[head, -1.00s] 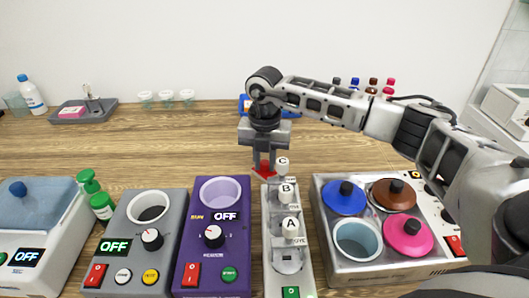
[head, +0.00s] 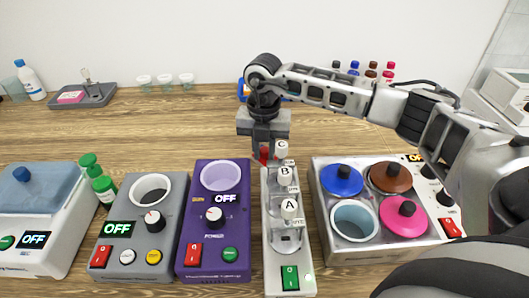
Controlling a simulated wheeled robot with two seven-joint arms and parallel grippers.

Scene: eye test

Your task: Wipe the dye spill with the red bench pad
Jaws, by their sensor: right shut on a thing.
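I cannot tell whether the pad touches the table. No dye spill can be made out; the gripper and devices may hide it. My left gripper is not in view.
The knob device (head: 290,262) stands between a purple device (head: 216,255) and a steel bath with coloured lids (head: 343,255). A grey device (head: 135,237) and a blue-lidded box (head: 38,215) stand left. A grey tray (head: 98,97) lies at the back left. The wooden table (head: 170,130) behind the devices is mostly clear.

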